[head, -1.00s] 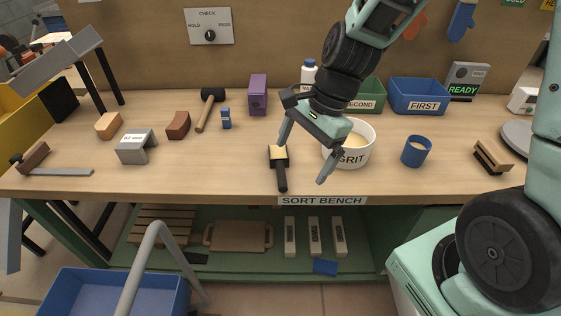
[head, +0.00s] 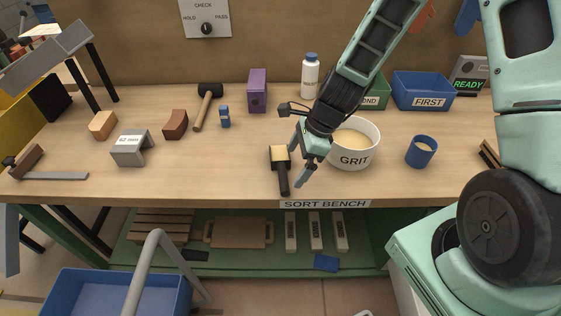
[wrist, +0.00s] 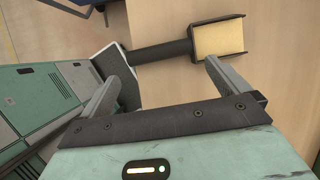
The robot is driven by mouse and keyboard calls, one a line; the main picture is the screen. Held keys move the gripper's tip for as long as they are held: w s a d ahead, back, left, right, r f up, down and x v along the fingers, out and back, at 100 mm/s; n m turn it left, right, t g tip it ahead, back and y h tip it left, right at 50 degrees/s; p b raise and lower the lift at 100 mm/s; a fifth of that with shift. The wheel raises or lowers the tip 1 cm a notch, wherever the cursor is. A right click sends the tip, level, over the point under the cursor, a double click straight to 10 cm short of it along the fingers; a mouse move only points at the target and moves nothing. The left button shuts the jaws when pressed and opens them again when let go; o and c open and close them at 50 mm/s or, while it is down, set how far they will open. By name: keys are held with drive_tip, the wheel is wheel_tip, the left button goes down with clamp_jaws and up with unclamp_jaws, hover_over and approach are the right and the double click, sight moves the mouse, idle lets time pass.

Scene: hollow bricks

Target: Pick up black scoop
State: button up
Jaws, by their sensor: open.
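The black scoop (head: 283,180) lies on the bench near its front edge, with its handle toward the edge and tan material in its head. In the wrist view the scoop (wrist: 162,52) lies across the top, its filled head on the right. My gripper (head: 297,168) is open and empty, just right of the scoop in the head view. In the wrist view the fingertips of my gripper (wrist: 163,62) spread to either side of the handle's span. Whether the fingers are level with the handle cannot be told.
A white GRIT bowl (head: 354,158) stands close to the right of my gripper, with a blue cup (head: 421,152) beyond it.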

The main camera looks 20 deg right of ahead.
sight(283, 175)
drive_tip(key=shift+w+a+r+p+x, duration=0.1)
drive_tip(key=shift+a+p+x, duration=0.1)
drive_tip(key=shift+x, duration=0.7)
drive_tip(key=shift+w+a+r+p+x, duration=0.1)
drive_tip(key=shift+a+p+x, duration=0.05)
drive_tip(key=shift+x, duration=0.7)
drive_tip(key=shift+w+a+p+x, duration=0.1)
drive_tip(key=shift+a+p+x, duration=0.1)
drive_tip(key=shift+x, duration=0.7)
drive_tip(key=shift+a+f, duration=0.15)
drive_tip(key=shift+f, duration=0.4)
drive_tip(key=shift+c, duration=0.3)
drive_tip(key=c, duration=0.8)
